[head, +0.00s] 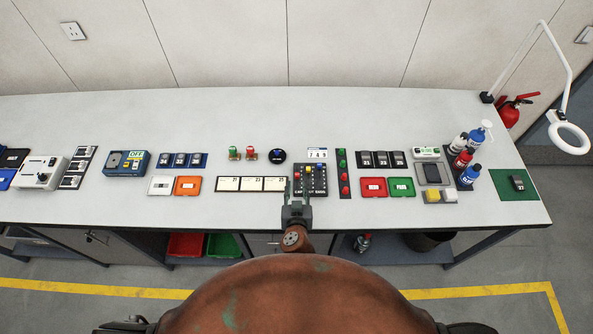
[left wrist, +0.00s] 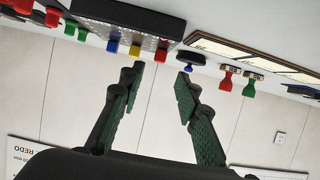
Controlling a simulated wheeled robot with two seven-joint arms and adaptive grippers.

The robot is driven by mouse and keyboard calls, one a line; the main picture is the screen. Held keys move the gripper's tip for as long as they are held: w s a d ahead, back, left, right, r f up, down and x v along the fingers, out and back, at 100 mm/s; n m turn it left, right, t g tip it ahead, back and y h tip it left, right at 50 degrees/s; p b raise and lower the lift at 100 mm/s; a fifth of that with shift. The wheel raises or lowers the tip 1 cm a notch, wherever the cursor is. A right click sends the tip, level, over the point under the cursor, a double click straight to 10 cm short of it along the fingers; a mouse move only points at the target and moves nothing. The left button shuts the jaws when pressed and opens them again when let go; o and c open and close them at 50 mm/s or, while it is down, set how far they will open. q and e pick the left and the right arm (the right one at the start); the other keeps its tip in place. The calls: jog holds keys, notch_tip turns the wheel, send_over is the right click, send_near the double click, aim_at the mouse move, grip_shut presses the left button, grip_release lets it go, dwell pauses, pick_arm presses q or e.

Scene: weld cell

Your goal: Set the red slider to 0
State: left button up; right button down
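A dark slider panel (head: 325,188) with red, yellow and blue knobs stands near the middle of the bench. The red slider (left wrist: 161,55) shows in the left wrist view beside the yellow slider (left wrist: 134,50) and the blue slider (left wrist: 112,46). In the head view the red knob (head: 297,171) is at the panel's left. My left gripper (head: 298,187) is at the panel's front left; in the left wrist view its fingers (left wrist: 158,82) are apart, with nothing between them. My right gripper is out of view.
Right of the panel stands a strip of green and red buttons (head: 343,173). Left of it lie white cards (head: 252,184), with a blue-topped knob (head: 277,155) behind. Bottles (head: 465,160) and a lamp (head: 568,137) stand at the right. The back of the bench (head: 230,115) is clear.

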aim_at(297, 175)
pick_arm(q)
jog(key=x, duration=0.5)
jog(key=shift+w+d, duration=0.15)
jog(key=shift+w, duration=0.05)
jog(key=shift+w+f, duration=0.3)
jog(key=shift+w, duration=0.35)
grip_shut()
